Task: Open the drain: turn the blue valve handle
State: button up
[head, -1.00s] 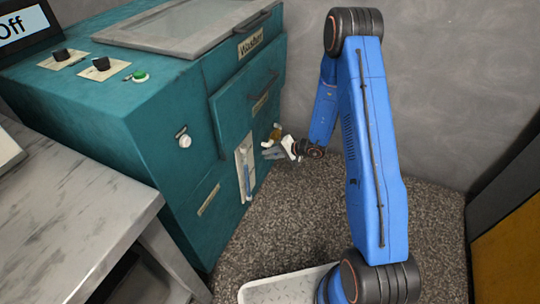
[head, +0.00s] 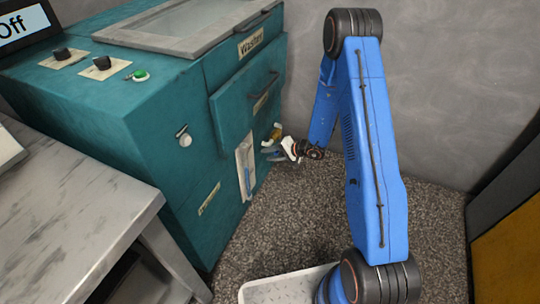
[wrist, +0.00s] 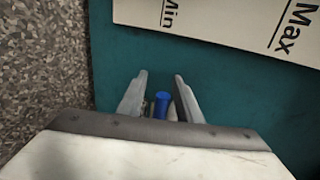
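The blue valve handle (wrist: 162,104) shows in the wrist view as a short blue cylinder between the fingers of my gripper (wrist: 160,75). The fingers are apart, with a gap visible on the left of the handle; contact on the right cannot be told. In the head view, my gripper (head: 270,152) is at the lower right part of the teal washer (head: 160,120), just below a brass-coloured valve part (head: 275,132). The blue handle is hard to make out there, as it is small and mostly hidden by the fingers.
A level gauge (head: 240,160) with blue liquid is on the washer front, left of my gripper; its Min and Max plate (wrist: 220,22) shows in the wrist view. A grey table (head: 70,200) stands at the left. Speckled floor (head: 300,215) is open below my gripper.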

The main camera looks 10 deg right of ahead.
jog(key=v, duration=1.7)
jog(key=shift+d, duration=0.15)
jog(key=shift+s+r, duration=0.1)
jog(key=shift+r, duration=0.1)
jog(key=s+a+r+n+g, duration=0.3)
jog(key=s+a+r, duration=0.2)
jog(key=s+r, duration=0.45)
jog(key=s+a+r+n+g, duration=0.2)
jog(key=s+a+r+n, duration=0.3)
jog(key=r, duration=0.7)
jog(key=s+d+r+t+h, duration=0.1)
jog(key=s+d+r+h, duration=0.2)
jog(key=s, duration=0.4)
jog(key=s+d+r+t+h, duration=0.1)
jog(key=s+d+r+h, duration=0.2)
jog(key=s, duration=0.4)
jog(key=s+d+r+t+h, duration=0.1)
jog(key=s+d+r+h, duration=0.2)
jog(key=s+r, duration=0.2)
jog(key=shift+s+d+m, duration=0.25)
jog(key=shift+s+m, duration=0.15)
jog(key=shift+s, duration=0.65)
